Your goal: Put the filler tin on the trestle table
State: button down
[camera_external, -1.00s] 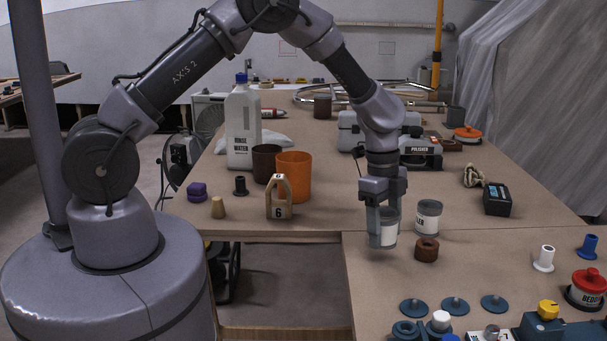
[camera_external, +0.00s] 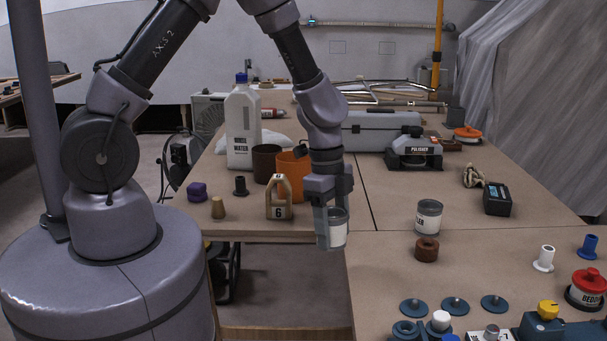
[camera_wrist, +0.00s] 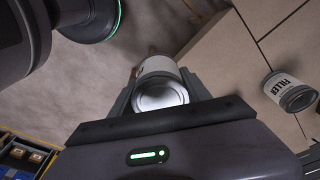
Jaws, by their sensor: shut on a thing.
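My gripper (camera_external: 333,228) is shut on a pale tin (camera_external: 337,233) with a grey rim. It holds the tin upright near the inner corner of the brown worktop (camera_external: 400,290), by the open gap. In the wrist view the held tin (camera_wrist: 160,85) sits between the fingers (camera_wrist: 158,92), its round metal end toward the camera; no lettering on it is readable. A second, similar tin (camera_external: 429,217) stands on the worktop to the right. In the wrist view this tin (camera_wrist: 290,90) reads FILLER. I cannot tell which surface is the trestle table.
A brown ring-shaped piece (camera_external: 426,249) stands in front of the standing tin. The worktop left of the polisher (camera_external: 414,152) is fairly clear.

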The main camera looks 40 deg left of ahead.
jog(key=w+n, duration=0.1)
jog(key=w, duration=0.1)
jog(key=w+a+n, duration=0.1)
jog(key=w, duration=0.2)
jog(key=w+a+n, duration=0.1)
jog(key=w, duration=0.2)
jog(key=shift+w+a+r, duration=0.2)
jog(key=shift+w+r, duration=0.05)
jog(key=shift+r, duration=0.15)
jog(key=w+a+r+n+t+y, duration=0.1)
jog(key=w+a+r+n, duration=0.1)
jog(key=w+a+n, duration=0.5)
jog(key=w+a+r+n, duration=0.2)
jog(key=w+a+n, duration=0.1)
jog(key=w+a, duration=0.7)
notch_tip(320, 180, down, 10)
jog(key=b, duration=0.4)
jog(key=shift+s+a, duration=0.15)
jog(key=shift+r, duration=0.1)
jog(key=c, duration=0.5)
grip_release()
jog(key=shift+f, duration=0.2)
